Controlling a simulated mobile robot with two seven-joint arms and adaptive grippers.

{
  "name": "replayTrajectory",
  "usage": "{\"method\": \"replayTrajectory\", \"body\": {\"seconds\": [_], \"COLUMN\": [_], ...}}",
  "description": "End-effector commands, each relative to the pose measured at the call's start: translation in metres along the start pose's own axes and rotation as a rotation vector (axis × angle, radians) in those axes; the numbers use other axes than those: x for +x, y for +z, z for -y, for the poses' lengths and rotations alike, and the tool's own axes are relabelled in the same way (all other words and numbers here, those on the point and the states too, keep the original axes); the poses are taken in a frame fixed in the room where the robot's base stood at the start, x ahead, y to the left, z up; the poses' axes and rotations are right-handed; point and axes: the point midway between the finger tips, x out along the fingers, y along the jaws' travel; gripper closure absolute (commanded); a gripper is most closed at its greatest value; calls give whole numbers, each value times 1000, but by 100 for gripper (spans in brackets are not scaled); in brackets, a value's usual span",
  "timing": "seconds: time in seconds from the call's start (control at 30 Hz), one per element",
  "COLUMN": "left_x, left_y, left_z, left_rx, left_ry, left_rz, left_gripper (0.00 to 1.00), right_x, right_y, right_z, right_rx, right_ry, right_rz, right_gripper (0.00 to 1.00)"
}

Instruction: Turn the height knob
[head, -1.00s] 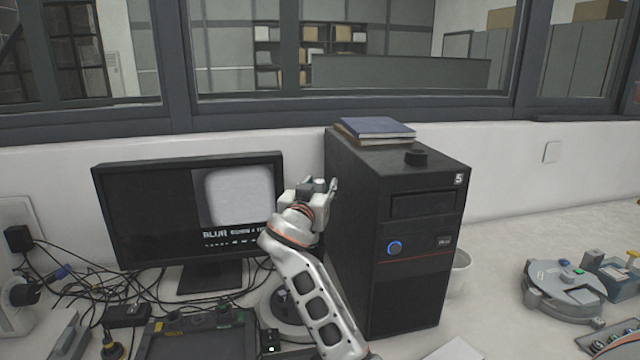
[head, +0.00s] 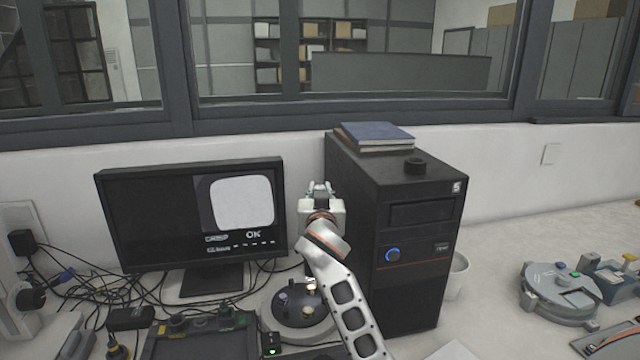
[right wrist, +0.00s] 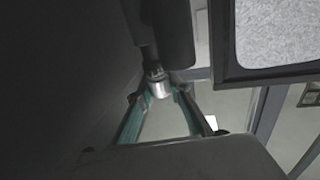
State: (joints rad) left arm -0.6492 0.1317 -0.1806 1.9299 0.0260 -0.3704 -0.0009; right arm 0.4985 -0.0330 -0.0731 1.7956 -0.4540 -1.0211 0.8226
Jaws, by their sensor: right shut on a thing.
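My right gripper (head: 320,188) is raised between the monitor and the black computer tower. In the right wrist view its two teal-lined fingers (right wrist: 160,90) converge on a small silver cylinder, apparently the height knob (right wrist: 158,87), below a dark column (right wrist: 166,35). The gripper is shut on it. In the head view the knob is hidden behind the gripper. The monitor (head: 240,200) shows a pale rounded square and the word OK. My left gripper is not in view.
The computer tower (head: 400,270) stands close on the gripper's right, with books (head: 375,137) on top. A round grey base (head: 300,318) sits below my arm. Cables (head: 90,290) clutter the left. A round grey device (head: 560,285) stands at the right.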

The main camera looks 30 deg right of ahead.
Motion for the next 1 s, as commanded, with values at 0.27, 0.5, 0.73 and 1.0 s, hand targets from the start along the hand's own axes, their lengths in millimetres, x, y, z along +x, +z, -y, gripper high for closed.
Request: {"method": "replayTrajectory", "body": {"seconds": [0.27, 0.5, 0.73, 1.0], "left_x": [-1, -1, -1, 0], "left_y": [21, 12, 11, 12], "left_z": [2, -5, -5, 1], "left_rx": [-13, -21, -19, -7], "left_ry": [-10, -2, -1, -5], "left_rz": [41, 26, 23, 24], "left_gripper": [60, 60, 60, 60], "right_x": [0, -1, -1, -1], "right_y": [2, 2, 2, 0], "right_z": [-1, 0, 0, 0], "right_rx": [0, 0, 0, 0], "right_ry": [-122, -138, -137, -137], "right_rz": [3, 2, 3, 1], "right_gripper": [100, 100, 64, 64]}}
